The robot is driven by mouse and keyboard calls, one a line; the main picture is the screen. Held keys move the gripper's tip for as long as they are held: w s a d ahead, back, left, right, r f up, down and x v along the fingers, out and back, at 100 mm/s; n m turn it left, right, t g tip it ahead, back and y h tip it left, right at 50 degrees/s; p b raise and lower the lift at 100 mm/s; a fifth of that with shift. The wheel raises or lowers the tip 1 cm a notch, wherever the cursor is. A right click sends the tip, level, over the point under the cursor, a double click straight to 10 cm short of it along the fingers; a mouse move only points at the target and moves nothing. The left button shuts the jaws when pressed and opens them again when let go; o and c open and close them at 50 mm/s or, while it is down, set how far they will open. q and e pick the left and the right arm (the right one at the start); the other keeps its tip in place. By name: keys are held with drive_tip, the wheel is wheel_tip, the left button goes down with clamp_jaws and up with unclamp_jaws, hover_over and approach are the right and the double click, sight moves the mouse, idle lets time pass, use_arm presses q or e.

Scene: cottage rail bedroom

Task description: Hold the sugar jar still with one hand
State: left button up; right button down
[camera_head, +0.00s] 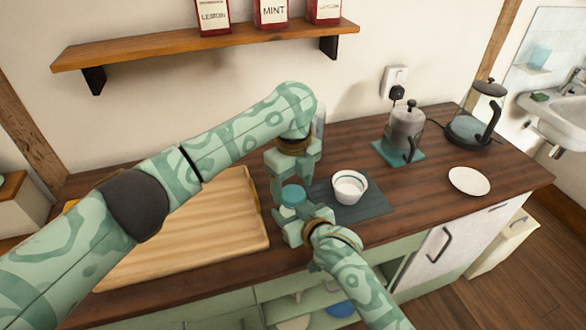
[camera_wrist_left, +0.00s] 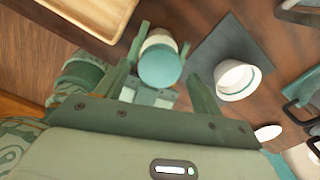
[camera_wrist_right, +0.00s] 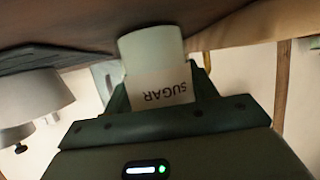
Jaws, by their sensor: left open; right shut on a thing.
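The sugar jar (camera_head: 291,197) is pale with a teal lid and stands at the counter's front, right of the wooden board. Its SUGAR label (camera_wrist_right: 161,92) shows upside down in the right wrist view. My right gripper (camera_head: 291,214) is shut on the jar's body from the front. My left gripper (camera_head: 293,178) is open above the jar, pointing down, with its fingers on either side of the lid. The lid (camera_wrist_left: 160,66) shows between the open left fingers in the left wrist view. The grippers hide part of the jar.
A white bowl (camera_head: 349,187) stands on a dark mat (camera_head: 373,204) close right of the jar. The wooden board (camera_head: 180,240) lies left. A metal pot (camera_head: 406,125), a glass kettle (camera_head: 484,108) and a white plate (camera_head: 469,181) are farther right. A shelf (camera_head: 200,44) hangs above.

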use_arm(q)
drive_tip(key=shift+f, duration=0.75)
drive_tip(key=c, duration=1)
drive_tip(key=n, duration=0.6)
drive_tip(key=shift+n, duration=0.4)
drive_tip(key=o, duration=1.1)
drive_tip(key=shift+c, duration=0.2)
drive_tip(key=shift+r, duration=0.15)
